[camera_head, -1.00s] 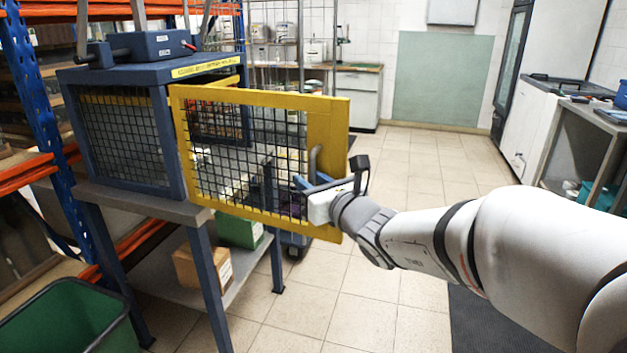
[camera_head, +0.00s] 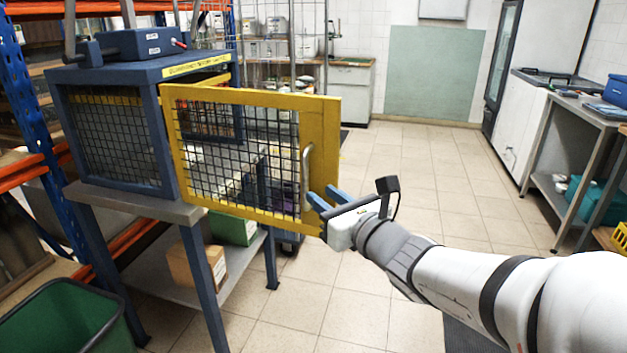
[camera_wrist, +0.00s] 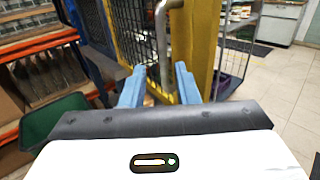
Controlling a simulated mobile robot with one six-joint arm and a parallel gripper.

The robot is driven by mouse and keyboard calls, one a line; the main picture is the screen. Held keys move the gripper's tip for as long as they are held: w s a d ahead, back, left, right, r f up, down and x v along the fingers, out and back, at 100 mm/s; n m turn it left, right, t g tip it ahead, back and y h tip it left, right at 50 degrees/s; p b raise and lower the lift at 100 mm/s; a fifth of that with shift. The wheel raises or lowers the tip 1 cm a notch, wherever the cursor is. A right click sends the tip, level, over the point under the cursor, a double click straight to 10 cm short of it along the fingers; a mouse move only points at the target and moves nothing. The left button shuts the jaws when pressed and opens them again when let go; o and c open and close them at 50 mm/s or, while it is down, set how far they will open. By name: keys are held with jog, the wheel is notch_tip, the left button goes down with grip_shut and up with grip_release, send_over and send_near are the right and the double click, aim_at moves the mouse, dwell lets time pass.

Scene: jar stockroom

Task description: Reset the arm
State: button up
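My gripper (camera_head: 327,199) is open, its two blue fingers apart, close to the yellow mesh door of the cage. In the wrist view my gripper (camera_wrist: 158,88) has nothing between its fingertips. The door's grey bar handle (camera_head: 307,178) stands just beyond the fingers; in the wrist view the handle (camera_wrist: 161,45) lines up with the gap. I cannot tell whether a finger touches the door. The yellow door (camera_head: 322,130) stands swung open from the blue-grey cage (camera_head: 160,130), which rests on a table.
A green bin (camera_head: 70,318) stands at the lower left. A cardboard box (camera_head: 197,268) and a green box (camera_head: 234,228) sit on the table's lower shelf. A workbench (camera_head: 560,140) stands at the right. The tiled floor (camera_head: 420,180) in the middle is clear.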

jog(key=s+a+r+n+g+p, duration=0.2)
jog(key=s+a+n+g+p, duration=0.2)
jog(key=s+n+g+p, duration=1)
jog(key=s+d+r+n+h+p, duration=0.1)
jog(key=d+n+h+p, duration=0.2)
jog(key=d+n, duration=0.4)
jog(key=s+d+r+n+t+h+p, duration=0.1)
jog(key=s+d+r+n+h+p, duration=0.1)
jog(key=d+n+h+p, duration=0.2)
jog(key=d+n+h, duration=0.2)
jog(key=d+n, duration=0.1)
jog(key=n, duration=0.1)
jog(key=shift+d+r+n, duration=0.25)
jog(key=shift+d+n, duration=0.15)
